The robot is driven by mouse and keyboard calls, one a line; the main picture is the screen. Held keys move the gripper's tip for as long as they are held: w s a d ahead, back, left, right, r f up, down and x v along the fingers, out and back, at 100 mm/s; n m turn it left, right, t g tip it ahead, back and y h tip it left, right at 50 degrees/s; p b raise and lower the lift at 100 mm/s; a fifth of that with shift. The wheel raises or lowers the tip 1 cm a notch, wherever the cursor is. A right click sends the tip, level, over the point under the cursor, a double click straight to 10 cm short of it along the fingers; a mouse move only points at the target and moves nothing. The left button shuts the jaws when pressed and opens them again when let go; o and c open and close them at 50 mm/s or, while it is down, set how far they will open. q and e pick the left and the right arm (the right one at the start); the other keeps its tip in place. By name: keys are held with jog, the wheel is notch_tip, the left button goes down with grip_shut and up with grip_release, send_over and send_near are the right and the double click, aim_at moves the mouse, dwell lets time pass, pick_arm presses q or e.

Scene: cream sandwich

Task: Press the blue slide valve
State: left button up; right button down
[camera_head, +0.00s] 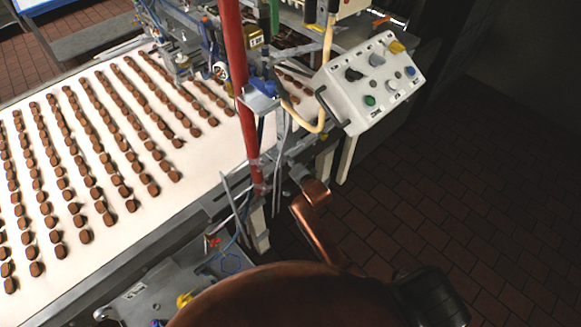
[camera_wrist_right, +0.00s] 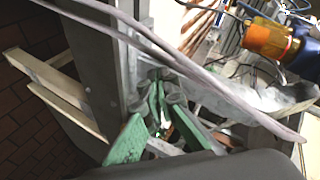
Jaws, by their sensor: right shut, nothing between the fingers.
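A blue fitting (camera_head: 262,88) sits on a bracket beside the red post, above the machine's near side. I cannot tell for sure that it is the blue slide valve, as other blue parts (camera_head: 208,38) show higher up. My right gripper (camera_head: 293,166) is low beside the machine frame, below the blue fitting and apart from it, partly hidden by my copper-coloured arm. In the right wrist view its green fingers (camera_wrist_right: 158,105) come together, shut with nothing between them, close to a grey metal post and cables. A dark blue part (camera_wrist_right: 303,58) shows at the right edge there. My left gripper is not in view.
A white belt (camera_head: 110,240) carries rows of brown sandwiches. A grey control box (camera_head: 368,85) with coloured buttons stands right of the red post (camera_head: 240,100). Loose cables (camera_wrist_right: 200,75) cross before the gripper. An orange cylinder (camera_wrist_right: 266,39) is at upper right. The tiled floor (camera_head: 450,200) is clear.

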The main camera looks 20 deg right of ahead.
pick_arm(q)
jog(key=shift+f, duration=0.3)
pick_arm(e)
jog(key=shift+s+f, duration=0.2)
jog(key=shift+f, duration=1.05)
